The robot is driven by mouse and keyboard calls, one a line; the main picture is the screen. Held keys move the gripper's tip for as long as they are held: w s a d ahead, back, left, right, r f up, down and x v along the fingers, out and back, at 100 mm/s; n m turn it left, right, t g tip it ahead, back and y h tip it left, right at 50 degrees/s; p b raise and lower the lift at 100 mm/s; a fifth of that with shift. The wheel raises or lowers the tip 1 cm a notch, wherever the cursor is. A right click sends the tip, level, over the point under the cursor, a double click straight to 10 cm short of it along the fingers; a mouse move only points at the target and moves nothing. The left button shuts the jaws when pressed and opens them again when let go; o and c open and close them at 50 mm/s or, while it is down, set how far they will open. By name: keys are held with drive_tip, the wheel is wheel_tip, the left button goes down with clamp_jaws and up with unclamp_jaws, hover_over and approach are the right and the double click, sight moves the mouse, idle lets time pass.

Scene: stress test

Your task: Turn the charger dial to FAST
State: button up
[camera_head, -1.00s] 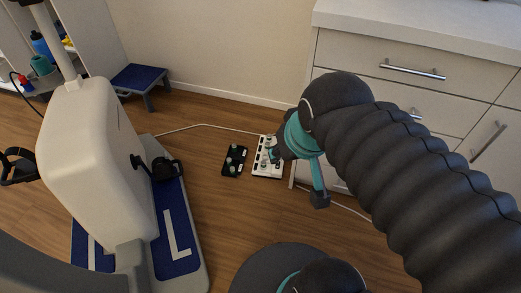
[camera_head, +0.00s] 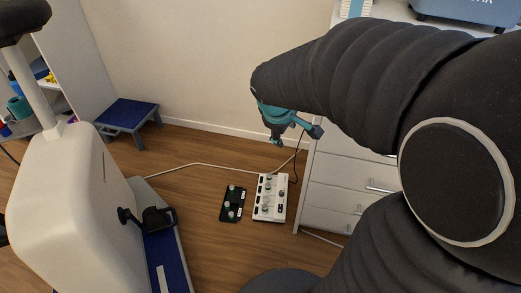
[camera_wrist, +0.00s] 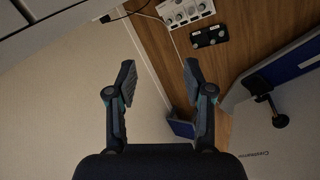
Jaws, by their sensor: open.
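A white panel with several round grey knobs (camera_head: 262,212) lies on the wooden floor by the drawer cabinet. It also shows at the top of the wrist view (camera_wrist: 195,16). A smaller black panel with greenish-grey knobs (camera_head: 232,204) lies just left of it; it shows in the wrist view too (camera_wrist: 209,36). Labels on both are too small to read, so I cannot tell which dial is the charger's or where it points. My gripper (camera_head: 297,136) is open and empty, above and apart from both panels. In the wrist view its fingers (camera_wrist: 160,70) are spread wide.
A white drawer cabinet (camera_head: 335,185) stands close right of the panels. A cream machine (camera_head: 70,190) with a blue-topped base is at left. A blue step stool (camera_head: 128,113) stands by the wall. A white cable (camera_head: 190,165) crosses the floor behind the panels.

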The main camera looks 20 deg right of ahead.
drive_tip(key=w+d+f+n+h, duration=0.1)
drive_tip(key=w+d+f+n, duration=0.35)
drive_tip(key=w+f, duration=0.5)
drive_tip(key=n+g+b, duration=0.2)
drive_tip(key=n, duration=1.1)
hover_over(282, 192)
drive_tip(key=s+a, duration=0.3)
drive_tip(key=a, duration=0.2)
wheel_tip(282, 192, down, 35)
drive_tip(key=shift+y, duration=0.4)
drive_tip(key=b+x, duration=0.1)
drive_tip(key=x, duration=1.2)
drive_tip(key=shift+w+d+f, duration=0.15)
drive_tip(key=shift+f, duration=0.15)
clamp_jaws()
